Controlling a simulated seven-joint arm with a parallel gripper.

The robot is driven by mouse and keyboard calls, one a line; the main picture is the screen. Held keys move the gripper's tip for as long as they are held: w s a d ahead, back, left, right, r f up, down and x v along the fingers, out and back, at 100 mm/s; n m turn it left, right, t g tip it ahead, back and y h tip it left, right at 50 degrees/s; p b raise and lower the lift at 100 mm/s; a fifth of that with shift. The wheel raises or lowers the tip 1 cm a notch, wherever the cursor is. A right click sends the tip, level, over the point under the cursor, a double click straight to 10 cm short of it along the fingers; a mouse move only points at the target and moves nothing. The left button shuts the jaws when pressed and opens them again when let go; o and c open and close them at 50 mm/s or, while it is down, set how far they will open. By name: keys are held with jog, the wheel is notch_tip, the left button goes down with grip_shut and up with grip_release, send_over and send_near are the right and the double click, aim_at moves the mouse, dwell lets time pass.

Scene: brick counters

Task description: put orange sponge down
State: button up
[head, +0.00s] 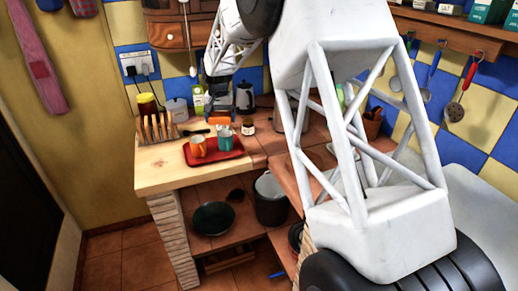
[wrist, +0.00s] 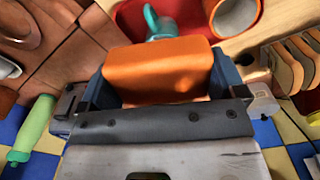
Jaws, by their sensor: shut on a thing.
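The orange sponge (wrist: 158,72) is a block with rounded edges. It sits between the two blue fingers of my gripper (wrist: 160,84) in the wrist view, and the gripper is shut on it. In the head view the sponge (head: 219,121) shows small and partly covered under my gripper (head: 221,111), just behind the red tray. I cannot tell whether its underside touches the counter.
The red tray (head: 215,158) on the wooden counter (head: 160,177) holds an orange mug (head: 198,147) and a teal mug (head: 226,141). A toast rack (head: 157,128), a jar (head: 248,127) and a kettle (head: 245,97) stand nearby. The counter's front left is clear.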

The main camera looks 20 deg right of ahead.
jog(key=s+d+f+m, duration=1.2)
jog(key=s+d+m, duration=0.1)
jog(key=shift+s+m, duration=0.3)
jog(key=shift+m, duration=0.1)
jog(key=shift+w+f, duration=0.1)
send_over(259, 148)
jog(key=shift+w+d+f, duration=0.1)
jog(key=shift+f, duration=0.65)
jog(key=shift+f, duration=1.75)
jog(key=shift+f, duration=0.45)
